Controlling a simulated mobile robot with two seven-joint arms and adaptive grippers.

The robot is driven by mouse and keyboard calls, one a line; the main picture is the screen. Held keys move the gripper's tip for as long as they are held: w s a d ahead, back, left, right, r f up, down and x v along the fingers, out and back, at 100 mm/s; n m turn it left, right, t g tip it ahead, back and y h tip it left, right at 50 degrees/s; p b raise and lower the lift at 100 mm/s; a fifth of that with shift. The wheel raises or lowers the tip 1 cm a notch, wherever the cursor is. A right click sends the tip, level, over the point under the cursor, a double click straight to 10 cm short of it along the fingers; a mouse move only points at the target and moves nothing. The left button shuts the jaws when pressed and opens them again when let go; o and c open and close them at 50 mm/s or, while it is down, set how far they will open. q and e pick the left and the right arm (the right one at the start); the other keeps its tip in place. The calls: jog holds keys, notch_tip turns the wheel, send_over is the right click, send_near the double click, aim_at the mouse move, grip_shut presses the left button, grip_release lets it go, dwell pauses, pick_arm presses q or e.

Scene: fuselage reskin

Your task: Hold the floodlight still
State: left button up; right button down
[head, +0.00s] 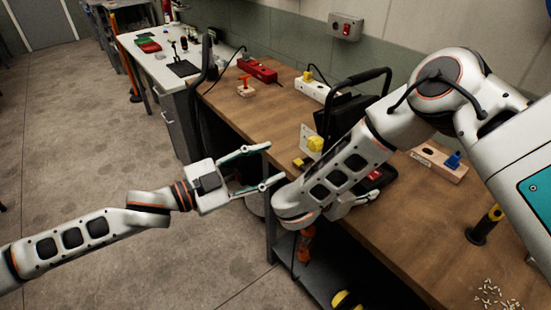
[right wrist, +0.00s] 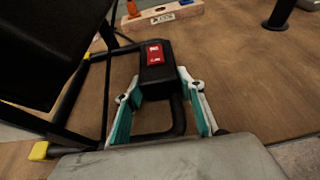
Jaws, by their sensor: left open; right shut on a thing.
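The floodlight (head: 334,112) is black with a tall black carrying frame and a yellow knob. It stands on the wooden bench, partly hidden behind my right arm. In the right wrist view its dark body (right wrist: 42,45) fills the upper left, with yellow-tipped frame tubes and a black box bearing a red switch. My right gripper (right wrist: 160,80) has its teal-padded fingers on both sides of that black box, shut on the floodlight; the exact contact is hard to see. In the head view my right gripper (head: 366,194) is mostly hidden. My left gripper (head: 268,165) is open and empty, left of the floodlight beside the bench edge.
The wooden bench (head: 235,102) carries a power strip (head: 312,90), a red tool (head: 258,70), a wooden block with a blue piece (head: 440,160), a yellow-and-black tool (head: 486,225) and scattered small fasteners (head: 492,295). The floor (head: 100,170) at left is clear.

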dwell(0.3)
jog(key=c, duration=1.2)
grip_release()
